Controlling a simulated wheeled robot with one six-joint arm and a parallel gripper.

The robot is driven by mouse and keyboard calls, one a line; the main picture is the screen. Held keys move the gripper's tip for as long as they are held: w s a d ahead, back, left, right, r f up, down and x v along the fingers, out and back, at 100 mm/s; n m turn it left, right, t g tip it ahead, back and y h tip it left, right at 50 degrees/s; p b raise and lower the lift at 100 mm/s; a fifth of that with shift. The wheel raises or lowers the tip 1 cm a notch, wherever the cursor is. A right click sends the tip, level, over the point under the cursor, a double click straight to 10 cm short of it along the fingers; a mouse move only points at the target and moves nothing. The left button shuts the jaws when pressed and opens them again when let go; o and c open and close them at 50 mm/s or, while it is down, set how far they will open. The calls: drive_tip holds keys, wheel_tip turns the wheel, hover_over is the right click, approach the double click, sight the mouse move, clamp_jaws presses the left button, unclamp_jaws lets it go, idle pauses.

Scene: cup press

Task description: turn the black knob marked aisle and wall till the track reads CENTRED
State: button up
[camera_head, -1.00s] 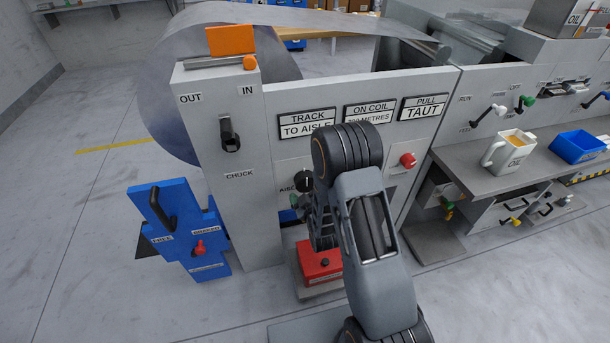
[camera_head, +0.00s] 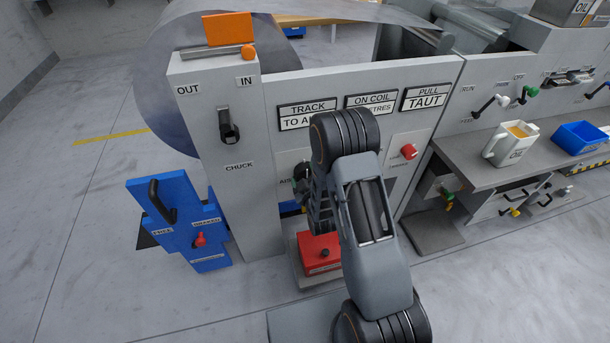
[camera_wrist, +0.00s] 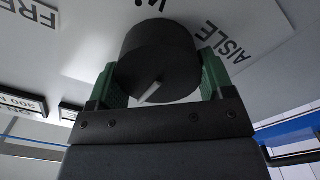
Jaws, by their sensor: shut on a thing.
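The black knob (camera_wrist: 158,58) sits between the green-padded fingers of my gripper (camera_wrist: 160,85) in the wrist view, and the gripper is shut on it. A white pointer mark shows on the knob's face. The AISLE label (camera_wrist: 232,44) is beside it; the wall label is cut off at the top edge. In the head view the knob (camera_head: 301,172) shows only partly, because my arm covers most of it. The track sign (camera_head: 308,114) is partly hidden by my arm; its lower line begins "TO A", and the rest cannot be read.
A red knob (camera_head: 409,151) sits right of my arm. A red box (camera_head: 319,251) stands below, and a blue stand (camera_head: 180,225) is at left.

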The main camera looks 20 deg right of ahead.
drive_tip(key=shift+c, duration=1.3)
drive_tip(key=shift+m+b, duration=0.3)
drive_tip(key=shift+b, duration=0.05)
drive_tip(key=shift+m+b, duration=1.15)
drive_tip(key=shift+m, duration=0.05)
drive_tip(key=shift+r+m+b, duration=0.1)
drive_tip(key=shift+m+b, duration=0.85)
drive_tip(key=shift+m, duration=0.45)
drive_tip(key=shift+r, duration=0.1)
drive_tip(key=o, duration=0.9)
drive_tip(key=shift+d, duration=0.1)
